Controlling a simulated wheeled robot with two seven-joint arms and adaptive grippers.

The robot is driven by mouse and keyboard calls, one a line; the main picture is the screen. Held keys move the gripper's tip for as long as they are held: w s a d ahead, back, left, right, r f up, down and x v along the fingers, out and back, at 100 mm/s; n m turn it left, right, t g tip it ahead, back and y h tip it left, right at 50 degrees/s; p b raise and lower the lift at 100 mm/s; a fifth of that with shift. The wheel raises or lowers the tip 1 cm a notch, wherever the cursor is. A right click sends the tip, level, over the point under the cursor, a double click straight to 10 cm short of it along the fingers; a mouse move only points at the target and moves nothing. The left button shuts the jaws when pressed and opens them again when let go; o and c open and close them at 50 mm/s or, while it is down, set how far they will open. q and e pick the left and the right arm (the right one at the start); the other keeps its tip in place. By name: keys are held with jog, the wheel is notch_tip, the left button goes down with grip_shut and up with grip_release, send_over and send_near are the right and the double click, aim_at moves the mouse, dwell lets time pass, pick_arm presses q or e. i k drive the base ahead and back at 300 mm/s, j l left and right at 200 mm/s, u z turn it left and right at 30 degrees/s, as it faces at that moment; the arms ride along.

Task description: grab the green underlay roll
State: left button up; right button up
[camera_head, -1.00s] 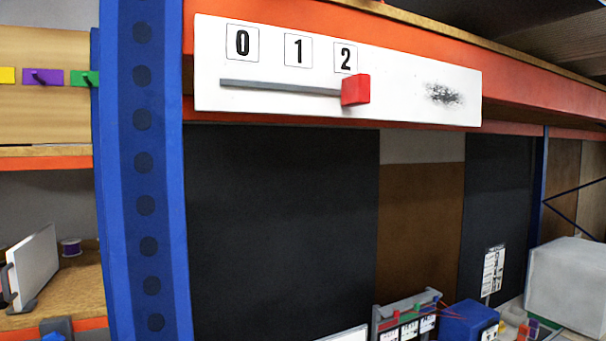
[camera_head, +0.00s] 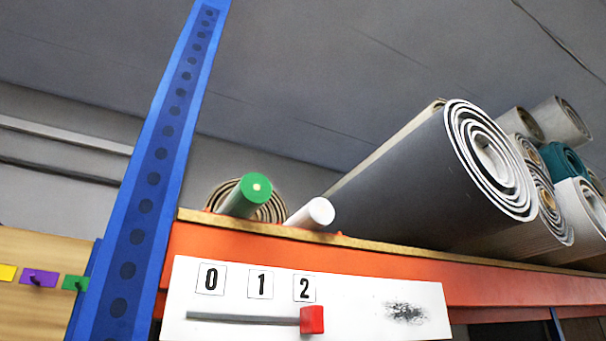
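A green roll (camera_head: 247,196) lies on the top shelf near the blue upright, with its round end facing me and a small pale core at the centre. A brown and cream spiral roll (camera_head: 218,192) lies behind it, partly hidden. A white roll (camera_head: 312,213) lies just to its right, apart from it at the front. Neither of my grippers shows in the view.
A large dark grey roll (camera_head: 420,160) lies to the right, with more rolls beyond, one of them teal (camera_head: 562,160). The orange beam (camera_head: 380,265) carries a white panel (camera_head: 350,300) with a red slider (camera_head: 312,320) at 2. A blue upright (camera_head: 160,160) stands left.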

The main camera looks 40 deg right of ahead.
aim_at(254, 189)
jog(key=k, duration=0.35)
jog(key=z, duration=1.7)
jog(key=k+j, duration=0.1)
jog(key=j, duration=0.25)
jog(key=j+z, duration=0.1)
jog(key=j, duration=0.25)
jog(key=k, duration=0.05)
